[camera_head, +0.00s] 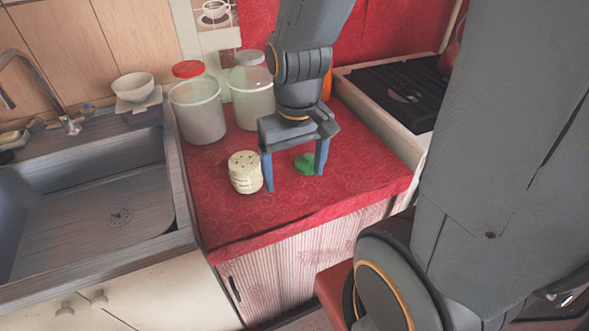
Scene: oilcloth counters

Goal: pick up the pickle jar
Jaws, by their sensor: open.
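My gripper (294,180) points down over the red counter, its two blue fingers apart. A small green thing (306,163) shows between the fingers, nearer the right one; its full shape is unclear. I cannot tell whether the fingers reach beside it or hang in front of it. No label marks a pickle jar. A large translucent jar with a red lid (198,107) stands upright at the back left. A similar jar with a pale lid (251,93) stands to its right, partly hidden by my arm.
A cream shaker (245,173) stands close left of the gripper. An orange thing (327,86) is partly hidden behind my arm. The sink (95,205) and a white bowl (133,87) are left; a stove (400,90) is right. The red counter's (365,165) right front is clear.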

